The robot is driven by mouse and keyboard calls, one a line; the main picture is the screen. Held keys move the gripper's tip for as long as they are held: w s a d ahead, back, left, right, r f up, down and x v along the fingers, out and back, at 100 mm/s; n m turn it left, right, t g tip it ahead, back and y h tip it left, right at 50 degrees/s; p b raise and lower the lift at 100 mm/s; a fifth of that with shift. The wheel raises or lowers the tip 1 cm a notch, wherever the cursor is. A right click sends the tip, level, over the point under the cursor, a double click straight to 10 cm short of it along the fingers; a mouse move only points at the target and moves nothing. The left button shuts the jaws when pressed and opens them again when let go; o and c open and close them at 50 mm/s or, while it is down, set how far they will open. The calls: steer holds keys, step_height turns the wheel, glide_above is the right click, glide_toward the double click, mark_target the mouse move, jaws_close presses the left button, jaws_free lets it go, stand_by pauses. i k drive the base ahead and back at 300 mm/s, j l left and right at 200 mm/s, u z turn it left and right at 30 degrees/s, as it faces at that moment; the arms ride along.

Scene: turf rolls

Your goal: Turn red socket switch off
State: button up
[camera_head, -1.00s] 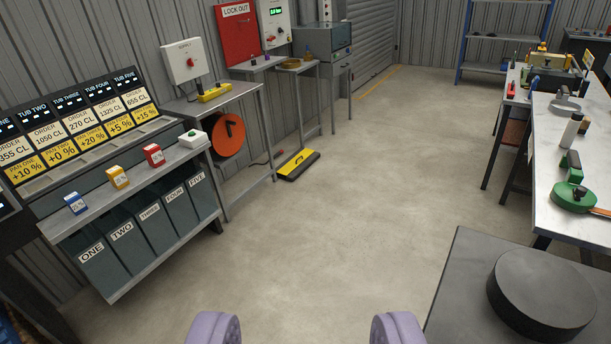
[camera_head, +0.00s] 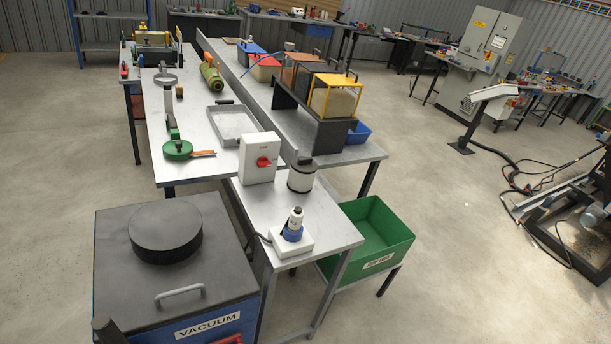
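A white switch box (camera_head: 257,150) stands upright on a small grey table, with a red rotary knob (camera_head: 264,161) on its front face. The knob's setting is too small to tell. A dark cable runs from the base over the table's left edge.
A vacuum unit (camera_head: 221,325) with a black round lid (camera_head: 165,232) stands at the left, close to the small table (camera_head: 328,222). A green bin (camera_head: 372,240) is at its right. Long workbenches (camera_head: 200,120) lie behind.

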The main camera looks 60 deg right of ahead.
mark_target(262, 162)
steer(key=z, duration=1.55)
